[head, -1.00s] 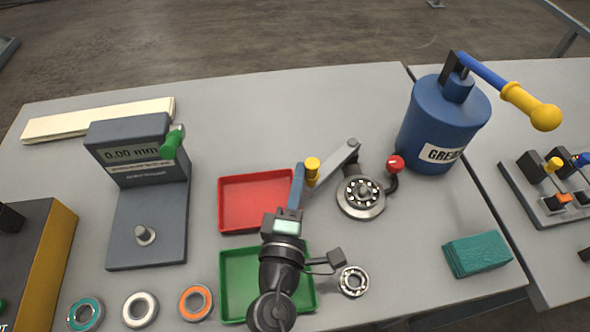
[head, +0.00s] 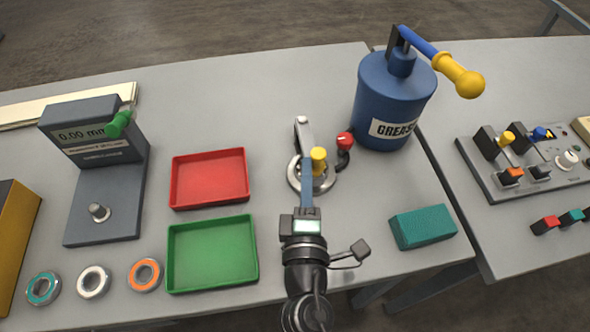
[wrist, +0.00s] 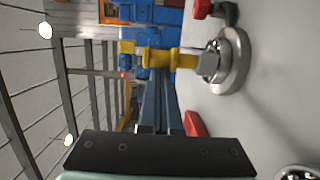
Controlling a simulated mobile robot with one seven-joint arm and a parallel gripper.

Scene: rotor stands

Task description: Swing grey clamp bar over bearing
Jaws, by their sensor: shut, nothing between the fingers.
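The grey clamp bar (head: 304,137) runs from its pivot at the back of the stand toward the front and lies across the bearing stand (head: 295,180) in the head view. The yellow knob (head: 318,158) on the bar stands above the bearing, most of which is hidden. My gripper (head: 306,163) is shut and empty, its blue fingers close to the left side of the knob. In the wrist view the knob (wrist: 158,60) lies just beyond my fingertips (wrist: 160,90), with the round stand (wrist: 236,60) to its right. Whether fingers and knob touch, I cannot tell.
A red-balled lever (head: 345,141) and the blue grease can (head: 393,100) stand just right of the stand. A red tray (head: 173,190) and a green tray (head: 171,262) lie left. A teal block (head: 423,227) is at right front.

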